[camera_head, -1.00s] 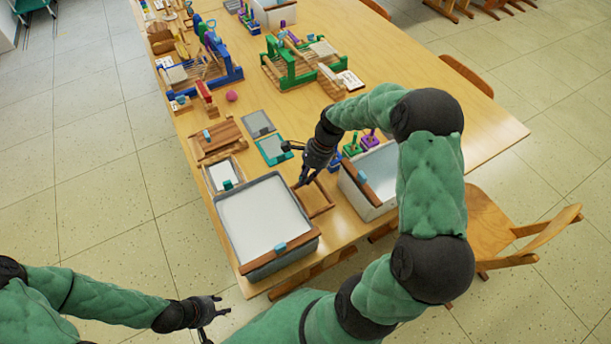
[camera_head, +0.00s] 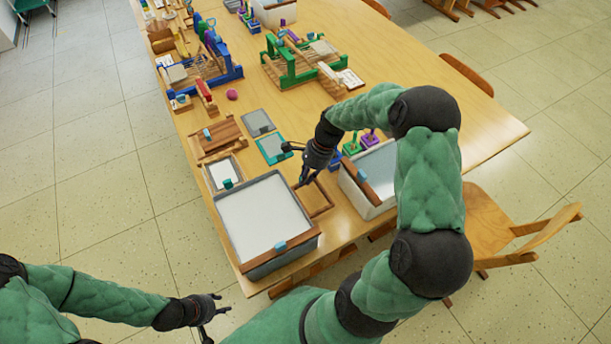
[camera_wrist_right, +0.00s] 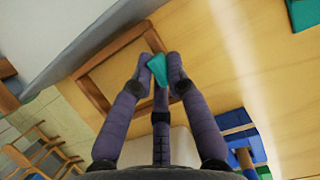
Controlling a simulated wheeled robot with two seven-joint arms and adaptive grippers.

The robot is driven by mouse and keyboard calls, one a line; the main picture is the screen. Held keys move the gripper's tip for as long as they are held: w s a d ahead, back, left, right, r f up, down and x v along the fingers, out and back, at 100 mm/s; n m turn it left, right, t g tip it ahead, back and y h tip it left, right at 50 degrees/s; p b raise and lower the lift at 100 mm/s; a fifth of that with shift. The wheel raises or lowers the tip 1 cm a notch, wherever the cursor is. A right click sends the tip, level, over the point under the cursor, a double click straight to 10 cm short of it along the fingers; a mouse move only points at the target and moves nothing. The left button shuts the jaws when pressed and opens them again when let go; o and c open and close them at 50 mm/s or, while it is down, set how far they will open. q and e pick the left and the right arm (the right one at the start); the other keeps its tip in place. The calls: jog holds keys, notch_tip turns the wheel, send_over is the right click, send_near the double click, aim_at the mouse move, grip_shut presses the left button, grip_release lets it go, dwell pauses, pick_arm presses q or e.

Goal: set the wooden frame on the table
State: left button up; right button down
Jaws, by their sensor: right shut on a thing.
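The wooden frame (camera_head: 326,193) is a small brown open rectangle between the two large tubs near the table's front end. In the right wrist view the frame (camera_wrist_right: 114,47) looks flat against the tabletop; I cannot tell whether all of it touches. My right gripper (camera_head: 301,182) is at its left side. In the right wrist view the fingers (camera_wrist_right: 159,70) are shut on a teal tab at the frame's edge. The fingers hide part of that edge. My left gripper (camera_head: 217,319) is open and empty, off the table at the lower left.
A white-filled tub (camera_head: 262,265) stands left of the frame, and another tub (camera_head: 352,198) stands right of it. Small screens (camera_head: 270,150), wooden boards (camera_head: 212,147) and looms (camera_head: 290,70) lie farther back. The table (camera_head: 440,130) is bare at the right.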

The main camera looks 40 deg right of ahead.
jog(key=shift+f+p, duration=0.45)
jog(key=shift+f, duration=0.65)
dwell(3.1)
jog(key=c, duration=1.1)
grip_release()
jog(key=shift+c, duration=0.2)
jog(key=v, duration=1.2)
jog(key=shift+a, duration=0.1)
